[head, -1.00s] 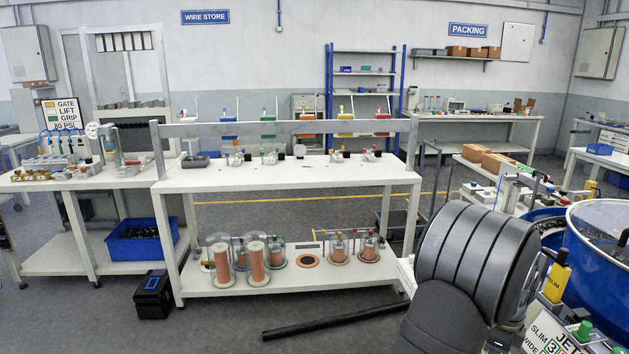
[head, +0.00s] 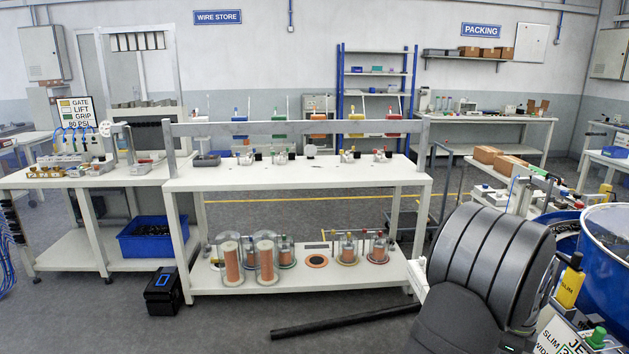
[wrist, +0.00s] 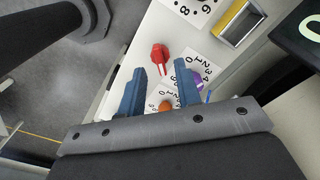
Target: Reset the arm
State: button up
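My arm (head: 490,265) rises at the lower right of the head view, with a dark ribbed part on top. My gripper does not show clearly there. In the wrist view my gripper (wrist: 160,90) is open, its two blue fingers well apart. Nothing is held between them. A white panel lies beyond the fingers, with a red knob (wrist: 160,57), an orange knob (wrist: 166,106) and a partly hidden purple knob (wrist: 197,82) by number dials. I cannot tell how far the fingertips are from the panel.
A big blue bowl (head: 612,250) stands at the right edge, close to my arm.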

notch_tip(320, 180, up, 16)
jog(key=f, duration=0.1)
notch_tip(320, 180, down, 17)
jog(key=shift+f, duration=0.1)
jog(key=shift+f+m, duration=0.1)
jog(key=shift+m, duration=0.2)
jog(key=shift+r+m, duration=0.3)
jog(key=shift+r, duration=0.05)
notch_tip(320, 180, up, 17)
notch_tip(320, 180, down, 9)
jog(key=d+n, duration=0.1)
jog(key=n, duration=1.4)
jog(key=shift+w, duration=0.4)
dwell(1.6)
